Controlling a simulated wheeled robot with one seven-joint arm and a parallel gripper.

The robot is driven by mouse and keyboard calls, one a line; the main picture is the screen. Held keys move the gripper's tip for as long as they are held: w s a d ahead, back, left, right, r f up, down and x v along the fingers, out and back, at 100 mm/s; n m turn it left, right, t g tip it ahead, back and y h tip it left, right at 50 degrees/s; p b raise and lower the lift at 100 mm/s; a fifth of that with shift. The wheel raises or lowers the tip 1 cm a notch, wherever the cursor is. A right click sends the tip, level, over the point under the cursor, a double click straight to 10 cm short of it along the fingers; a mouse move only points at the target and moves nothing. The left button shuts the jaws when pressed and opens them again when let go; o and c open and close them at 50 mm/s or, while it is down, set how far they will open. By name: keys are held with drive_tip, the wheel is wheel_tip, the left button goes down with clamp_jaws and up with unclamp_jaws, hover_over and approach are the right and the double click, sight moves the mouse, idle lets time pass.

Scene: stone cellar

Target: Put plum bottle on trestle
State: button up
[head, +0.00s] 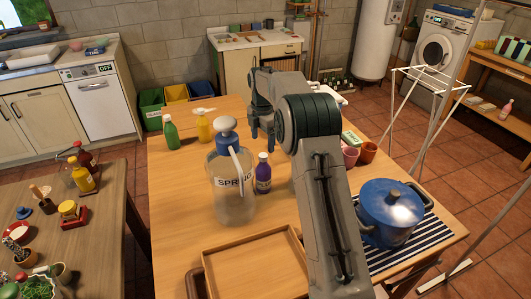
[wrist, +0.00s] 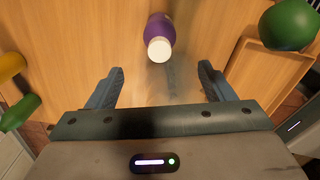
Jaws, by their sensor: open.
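The plum bottle (head: 263,178), dark purple with a white cap, stands on the light wooden table (head: 180,215), just right of a large clear spray bottle. In the wrist view the bottle (wrist: 160,28) lies just ahead of the space between my fingers, its white cap towards me. My gripper (head: 261,132) is above the table, apart from the bottle. In the wrist view my gripper (wrist: 160,84) is open, with nothing held between its fingers. A darker wooden table (head: 110,205) is at the left; I cannot tell which table is the trestle.
The clear spray bottle (head: 232,180) stands close to the plum bottle. Green (head: 171,134) and yellow (head: 203,128) bottles stand farther back. A wooden tray (head: 255,262) lies in front, and a blue pot (head: 390,212) stands on the right. The darker table is crowded at its left; its right side is clearer.

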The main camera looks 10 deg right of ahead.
drive_tip(key=s+d+r+m+t, duration=0.2)
drive_tip(key=s+r+m, duration=0.95)
drive_tip(key=s, duration=0.55)
drive_tip(key=s+f+m+t, duration=0.1)
drive_tip(key=s+m, duration=1)
drive_tip(key=s, duration=1.3)
drive_tip(key=shift+s+d+f+m+t, duration=0.25)
drive_tip(key=shift+d+f+m+t, duration=0.15)
drive_tip(key=shift+f, duration=0.35)
